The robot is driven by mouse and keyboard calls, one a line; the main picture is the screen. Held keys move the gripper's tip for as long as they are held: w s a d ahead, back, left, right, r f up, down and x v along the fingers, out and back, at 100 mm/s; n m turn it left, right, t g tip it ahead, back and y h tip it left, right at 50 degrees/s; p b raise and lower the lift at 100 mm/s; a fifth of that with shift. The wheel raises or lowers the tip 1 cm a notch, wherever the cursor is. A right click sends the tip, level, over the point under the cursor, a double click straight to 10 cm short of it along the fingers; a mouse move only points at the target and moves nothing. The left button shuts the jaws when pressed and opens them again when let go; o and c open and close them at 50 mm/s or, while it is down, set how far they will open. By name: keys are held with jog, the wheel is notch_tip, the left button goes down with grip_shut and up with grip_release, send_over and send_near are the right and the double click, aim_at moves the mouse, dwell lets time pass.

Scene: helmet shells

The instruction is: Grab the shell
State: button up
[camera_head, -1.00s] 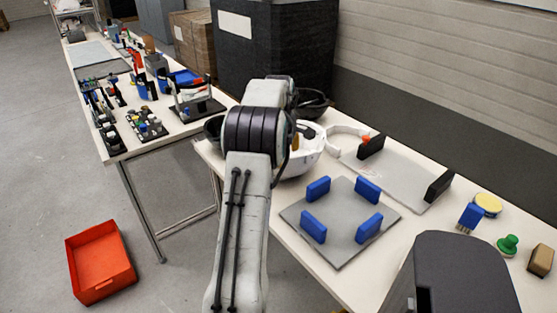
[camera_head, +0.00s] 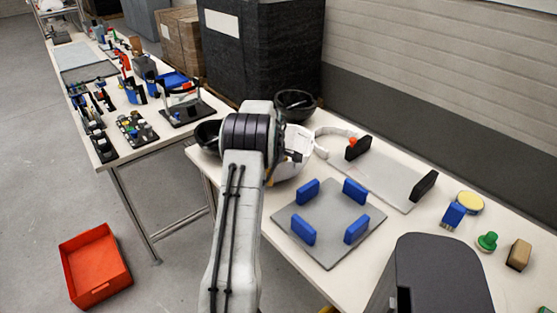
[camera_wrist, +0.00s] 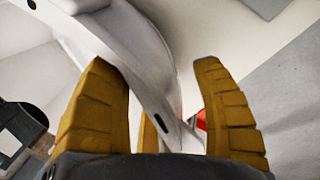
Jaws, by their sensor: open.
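The white helmet shell (camera_head: 294,165) sits on the near table, partly hidden behind my arm in the head view. In the wrist view the curved white shell (camera_wrist: 135,50) fills the middle, and its wall runs down between my fingers. My gripper (camera_wrist: 152,64) is open, with ochre ribbed fingers on either side of that wall. A gap shows between the right finger and the shell. I cannot tell whether the left finger touches it. In the head view my gripper is mostly hidden by the arm.
Black bowl-like shells (camera_head: 295,103) lie behind and left of the white one. A grey plate with blue blocks (camera_head: 328,245) stands in front, and a plate with black end stops (camera_head: 385,180) to the right. A red bin (camera_head: 95,266) is on the floor.

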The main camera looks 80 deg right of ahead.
jog(key=shift+r, duration=0.1)
grip_shut()
dwell(0.5)
